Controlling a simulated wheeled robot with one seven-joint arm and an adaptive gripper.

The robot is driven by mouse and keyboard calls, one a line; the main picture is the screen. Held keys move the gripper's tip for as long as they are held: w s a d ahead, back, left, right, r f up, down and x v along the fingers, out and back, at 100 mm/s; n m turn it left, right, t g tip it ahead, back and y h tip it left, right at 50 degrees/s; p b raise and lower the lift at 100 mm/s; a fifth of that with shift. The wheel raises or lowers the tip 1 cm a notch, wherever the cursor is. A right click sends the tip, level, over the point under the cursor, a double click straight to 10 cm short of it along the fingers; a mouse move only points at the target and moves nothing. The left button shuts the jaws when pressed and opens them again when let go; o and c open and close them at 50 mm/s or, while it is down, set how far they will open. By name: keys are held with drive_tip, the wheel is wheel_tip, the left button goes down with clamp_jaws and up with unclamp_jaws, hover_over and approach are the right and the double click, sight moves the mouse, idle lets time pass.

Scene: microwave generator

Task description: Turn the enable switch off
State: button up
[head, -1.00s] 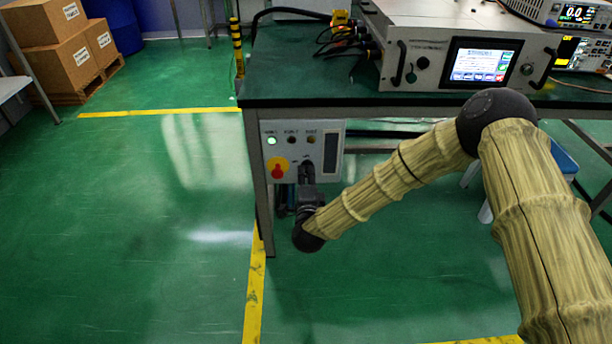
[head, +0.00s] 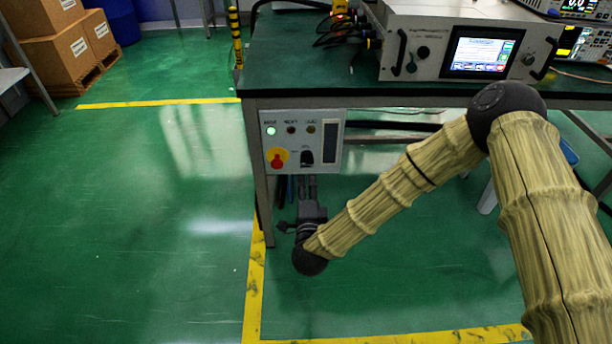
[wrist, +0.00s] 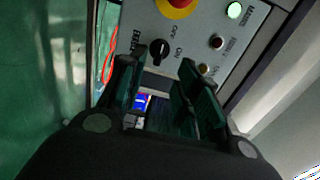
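The enable switch is a black rotary knob (head: 307,158) on the lower part of a light grey control panel (head: 329,117) under the bench. In the wrist view the knob (wrist: 158,49) sits beside the OFF and ON labels. I cannot tell for certain which label it points to. My gripper (head: 306,180) is just below the knob with its fingers pointing up at the panel. In the wrist view my gripper (wrist: 159,70) is open, its two fingers spread and empty, apart from the knob.
A red and yellow emergency stop (head: 277,159) is left of the knob. A lit green lamp (head: 271,131) and two unlit lamps are above. The bench leg (head: 262,190) stands close on the left. A rack instrument (head: 455,42) sits on the bench. Open green floor lies to the left.

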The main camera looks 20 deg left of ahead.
drive_tip(key=shift+v, duration=1.55)
drive_tip(key=s+d+f+n+g+h, duration=0.1)
drive_tip(key=s+d+f+n+g, duration=0.4)
drive_tip(key=d+f, duration=0.45)
drive_tip(key=s+d+f+n+g+h, duration=0.1)
drive_tip(key=s+d+f+n+g, duration=0.3)
drive_tip(key=s+d+f, duration=0.45)
drive_tip(key=s+d+f+n+g+h, duration=0.2)
drive_tip(key=s+d+f+g, duration=0.15)
drive_tip(key=s+d, duration=0.8)
drive_tip(key=s+d+f+n+g+h, duration=0.2)
drive_tip(key=s+d+g, duration=0.3)
drive_tip(key=s+d, duration=0.65)
wheel_tip(320, 180, up, 26)
drive_tip(key=w+d+p, duration=0.1)
drive_tip(key=w+p, duration=0.1)
drive_tip(key=p, duration=2.3)
drive_tip(key=shift+p, duration=0.4)
drive_tip(key=shift+f+t, duration=0.15)
drive_tip(key=shift+t, duration=0.1)
